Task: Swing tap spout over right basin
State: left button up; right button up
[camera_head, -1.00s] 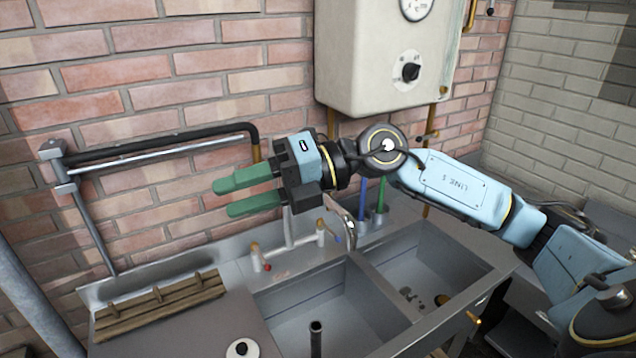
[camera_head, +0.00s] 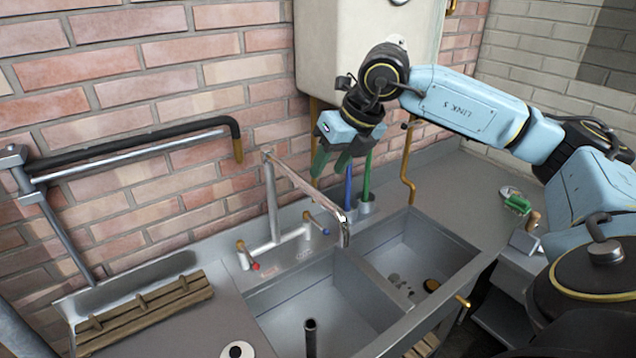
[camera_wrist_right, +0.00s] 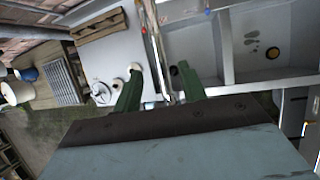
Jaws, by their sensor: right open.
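The steel tap spout (camera_head: 305,188) slopes down from its riser, its bent tip near the divider between the basins in the head view. The right basin (camera_head: 440,245) has a dark drain and several dark spots inside. The left basin (camera_head: 315,295) lies beside it. My right gripper (camera_head: 331,166) is open, green fingers pointing down, just behind or above the spout. In the right wrist view the spout (camera_wrist_right: 157,60) shows between the spread fingers of the right gripper (camera_wrist_right: 158,85). I cannot tell whether it touches either finger. My left gripper is out of view.
A blue brush (camera_head: 348,185) and a green brush (camera_head: 366,180) stand behind the sink, close to the gripper. A white wall heater (camera_head: 340,50) hangs above. A wooden rack (camera_head: 145,312) lies on the left drainboard. A dark upright pipe (camera_head: 310,338) stands in front.

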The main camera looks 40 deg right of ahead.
aim_at(316, 189)
jog(key=x, duration=0.6)
jog(key=shift+w+a+f+p, duration=0.1)
jog(key=shift+f+p, duration=0.05)
jog(key=shift+p, duration=0.25)
grip_shut()
